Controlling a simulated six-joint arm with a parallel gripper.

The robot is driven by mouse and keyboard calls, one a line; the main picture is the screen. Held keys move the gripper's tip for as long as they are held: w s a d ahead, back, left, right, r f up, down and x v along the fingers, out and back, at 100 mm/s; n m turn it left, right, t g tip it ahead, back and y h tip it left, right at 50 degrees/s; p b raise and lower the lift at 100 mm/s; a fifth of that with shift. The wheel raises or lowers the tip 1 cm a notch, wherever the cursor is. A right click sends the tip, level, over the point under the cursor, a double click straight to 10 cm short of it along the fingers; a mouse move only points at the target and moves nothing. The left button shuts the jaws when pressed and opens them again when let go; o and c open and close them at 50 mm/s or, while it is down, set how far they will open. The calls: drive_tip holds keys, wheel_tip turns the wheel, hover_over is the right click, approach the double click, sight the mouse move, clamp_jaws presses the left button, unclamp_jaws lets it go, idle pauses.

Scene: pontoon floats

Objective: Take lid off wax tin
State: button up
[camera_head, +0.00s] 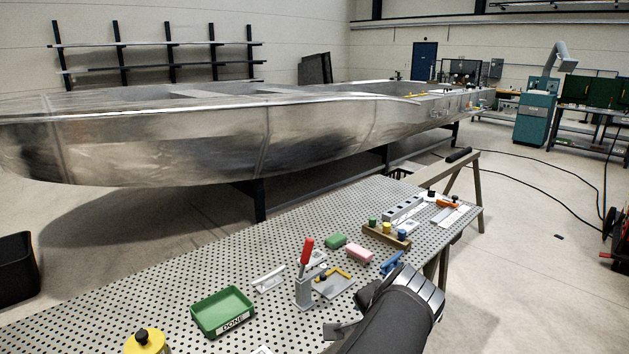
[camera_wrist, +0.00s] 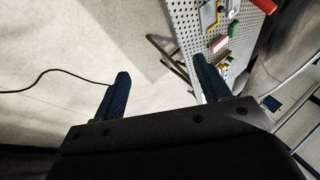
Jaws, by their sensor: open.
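A yellow round thing with a black knob on top (camera_head: 145,342) stands at the near left of the perforated table, cut off by the bottom edge of the head view. It looks like the lidded wax tin, with the lid on. My gripper (camera_wrist: 160,82) is open and empty, its two blue fingers wide apart in the wrist view. It hangs near the table's right edge, far to the right of the tin. My arm hides much of the gripper in the head view. The tin does not show in the wrist view.
Between gripper and tin stand a red-handled clamp (camera_head: 305,257) and a green DONE tray (camera_head: 222,312). A green block (camera_head: 335,241), a pink block (camera_head: 359,254) and a wooden rack (camera_head: 384,237) lie behind. The table's left part (camera_head: 150,300) is mostly clear.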

drive_tip(key=shift+c, duration=1.2)
